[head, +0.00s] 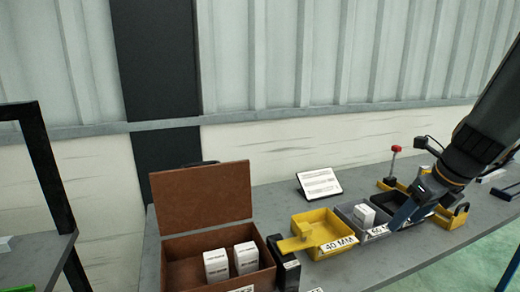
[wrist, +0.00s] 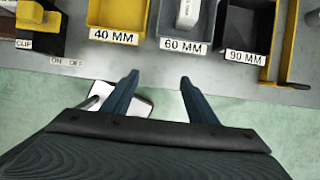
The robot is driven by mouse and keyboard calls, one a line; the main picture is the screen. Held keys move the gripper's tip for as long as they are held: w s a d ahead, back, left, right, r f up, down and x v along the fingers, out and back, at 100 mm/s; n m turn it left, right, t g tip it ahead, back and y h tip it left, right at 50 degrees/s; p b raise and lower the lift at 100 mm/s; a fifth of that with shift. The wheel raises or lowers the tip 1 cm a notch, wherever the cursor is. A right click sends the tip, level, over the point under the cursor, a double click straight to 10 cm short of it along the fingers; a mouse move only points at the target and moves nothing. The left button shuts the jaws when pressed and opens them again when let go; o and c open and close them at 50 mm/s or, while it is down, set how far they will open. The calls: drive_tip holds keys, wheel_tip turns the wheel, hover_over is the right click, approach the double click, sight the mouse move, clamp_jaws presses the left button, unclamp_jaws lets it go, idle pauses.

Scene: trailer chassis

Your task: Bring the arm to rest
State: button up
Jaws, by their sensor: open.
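My gripper (wrist: 159,80) is open with nothing between its two blue fingers. In the wrist view the fingers point at the front edge of the workbench, just short of the grey 60 MM bin, with green floor below. In the head view my gripper (head: 402,216) is at the right, low in front of the bins, and my arm comes down from the upper right. The arm hides part of the black 90 MM bin (head: 384,198), which also shows in the wrist view (wrist: 247,22).
A yellow 40 MM bin (head: 318,224) and a grey 60 MM bin (head: 349,213) with a white box (head: 365,214) stand side by side. Left is an open brown case (head: 196,250) holding white boxes. A sign (head: 319,184) stands behind.

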drive_tip(key=s+a+f+n+g, duration=0.1)
drive_tip(key=s+a+f+n, duration=0.2)
drive_tip(key=n, duration=0.7)
drive_tip(key=s+a+f+n+g+h, duration=0.1)
drive_tip(key=s+a+f+n, duration=0.2)
drive_tip(key=a+n, duration=0.5)
drive_tip(key=s+a+f+n+g, duration=0.1)
drive_tip(key=s+a+f+n, duration=0.2)
drive_tip(key=n, duration=1.1)
drive_tip(key=shift+s+a+f+g+h, duration=0.3)
drive_tip(key=shift+s+a+g, duration=0.1)
drive_tip(key=shift+s+a, duration=0.8)
drive_tip(key=shift+w+a, duration=0.1)
drive_tip(key=shift+w, duration=0.05)
